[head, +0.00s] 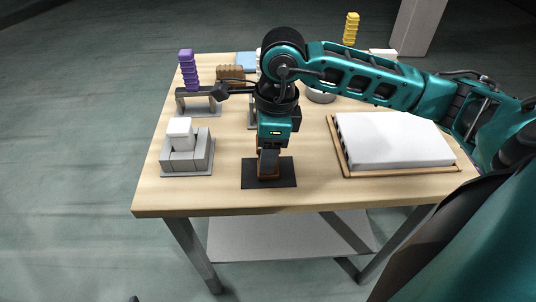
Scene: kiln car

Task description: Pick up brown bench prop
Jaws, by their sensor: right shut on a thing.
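The brown bench prop (268,176) stands on a dark square mat (286,180) near the front edge of the table. Only a little of the prop shows, since my right gripper (268,165) covers most of it. My right gripper points straight down and is shut on the prop, low over the mat. I cannot tell whether the prop touches the mat. My left gripper is not in view.
Grey and white blocks (188,150) stand on a grey plate at left. A purple stacked piece (188,70) and a brown ridged piece (230,72) are behind. A white slab (390,139) lies on a wooden board at right. The table (225,198) is bare along its front edge.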

